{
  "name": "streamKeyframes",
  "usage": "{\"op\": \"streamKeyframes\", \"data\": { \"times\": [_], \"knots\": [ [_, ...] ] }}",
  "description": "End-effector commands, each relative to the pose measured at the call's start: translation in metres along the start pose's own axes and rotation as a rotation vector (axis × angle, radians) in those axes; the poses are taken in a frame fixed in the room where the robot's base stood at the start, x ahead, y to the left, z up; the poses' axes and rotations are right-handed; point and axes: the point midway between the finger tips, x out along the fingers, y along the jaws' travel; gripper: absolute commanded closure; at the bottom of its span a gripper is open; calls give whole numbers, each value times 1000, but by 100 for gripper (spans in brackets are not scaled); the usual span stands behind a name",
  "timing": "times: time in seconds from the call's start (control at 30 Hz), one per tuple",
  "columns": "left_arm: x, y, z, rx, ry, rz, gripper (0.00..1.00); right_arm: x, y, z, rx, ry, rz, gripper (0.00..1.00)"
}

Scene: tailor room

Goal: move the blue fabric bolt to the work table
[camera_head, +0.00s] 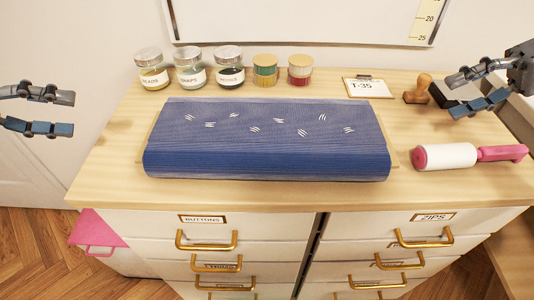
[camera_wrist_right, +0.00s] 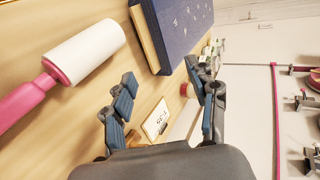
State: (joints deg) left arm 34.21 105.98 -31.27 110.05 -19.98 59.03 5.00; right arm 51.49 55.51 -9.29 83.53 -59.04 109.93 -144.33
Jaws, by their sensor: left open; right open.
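The blue fabric bolt (camera_head: 262,140), with small white stitch marks, lies flat across the middle of a wooden-topped drawer cabinet (camera_head: 110,165). Its end also shows at the top of the right wrist view (camera_wrist_right: 185,30). My left gripper (camera_head: 72,113) is open and empty, left of the cabinet top and apart from the bolt. My right gripper (camera_head: 480,92) is open and empty over the right end of the cabinet top, right of the bolt. In the right wrist view its fingers (camera_wrist_right: 165,100) are spread with nothing between them. I cannot identify the work table in these views.
Several jars, including a lidded glass jar (camera_head: 190,68), stand behind the bolt. A T-35 card (camera_head: 366,88), a wooden stamp (camera_head: 418,90) and a pink-handled lint roller (camera_head: 446,156) lie to its right. Gold-handled drawers (camera_head: 210,222) are below. Bare wood lies in front of the bolt.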

Motion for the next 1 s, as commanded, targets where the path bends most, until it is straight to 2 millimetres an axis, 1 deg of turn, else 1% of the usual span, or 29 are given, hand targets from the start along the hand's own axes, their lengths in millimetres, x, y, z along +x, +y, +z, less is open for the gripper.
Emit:
{"op": "streamKeyframes", "data": {
  "times": [0.03, 0.07, 0.43, 0.57, 0.67, 0.8, 1.0],
  "knots": [
    [4, 8, -2, 1, -1, 0, 39, 5, 8, 0, -1, 1, 0, 42],
    [5, 8, -2, 1, -1, 0, 39, 5, 8, 0, -1, 1, 0, 42],
    [5, 7, -2, 0, 0, 0, 39, 5, 7, 0, 0, 0, 0, 42],
    [12, 7, -2, -1, 4, -1, 39, 12, 7, 0, 0, -1, 0, 42],
    [26, 7, -3, 0, 6, -3, 39, 26, 8, 0, 0, -3, 1, 42],
    [53, 7, -3, 1, 8, -7, 39, 52, 8, 1, -1, -4, 0, 42],
    [86, 5, -2, 4, 3, -10, 39, 86, 7, 1, -1, -4, 0, 42]
  ]
}}
